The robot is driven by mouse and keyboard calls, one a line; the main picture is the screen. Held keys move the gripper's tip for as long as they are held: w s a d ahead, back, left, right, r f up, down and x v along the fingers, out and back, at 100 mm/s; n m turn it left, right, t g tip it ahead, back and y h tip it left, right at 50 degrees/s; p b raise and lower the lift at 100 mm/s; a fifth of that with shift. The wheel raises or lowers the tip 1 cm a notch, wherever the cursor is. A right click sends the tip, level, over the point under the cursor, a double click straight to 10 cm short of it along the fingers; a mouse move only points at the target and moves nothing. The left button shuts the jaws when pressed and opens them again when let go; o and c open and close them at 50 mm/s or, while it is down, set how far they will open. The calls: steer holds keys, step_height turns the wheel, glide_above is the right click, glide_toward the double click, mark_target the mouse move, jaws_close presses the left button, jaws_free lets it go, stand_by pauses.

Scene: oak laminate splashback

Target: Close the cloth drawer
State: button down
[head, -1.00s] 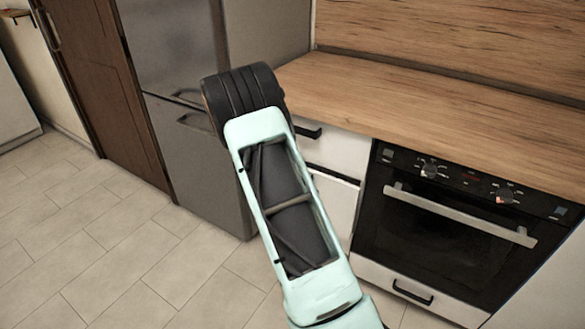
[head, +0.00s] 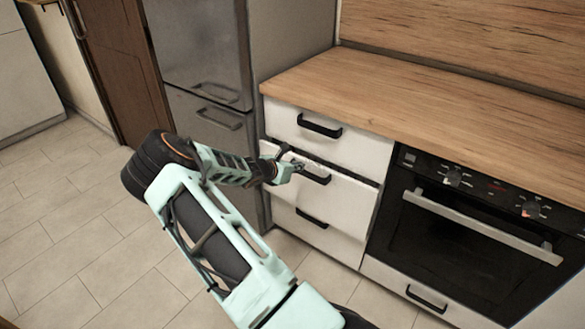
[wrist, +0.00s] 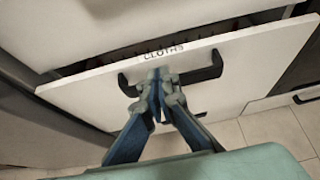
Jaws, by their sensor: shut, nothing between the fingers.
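The cloth drawer (head: 350,201) is the white middle drawer left of the oven. It stands slightly open, with a dark gap above its front. In the wrist view its front (wrist: 235,88) carries the label "CLOTHS" (wrist: 163,51) and a black bar handle (wrist: 205,73). My gripper (head: 300,166) is at the left part of this handle in the head view. In the wrist view my gripper (wrist: 158,80) is shut and empty, its fingertips in front of the handle's middle, hiding part of it. I cannot tell whether they touch.
A white drawer (head: 330,133) above and another (head: 318,224) below look closed. A steel fridge (head: 205,70) stands to the left, the oven (head: 470,240) to the right. The wooden counter (head: 400,95) overhangs above. The tiled floor (head: 70,220) is clear.

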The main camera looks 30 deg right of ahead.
mark_target(310, 165)
steer(key=x, duration=0.5)
steer(key=shift+w+f, duration=0.1)
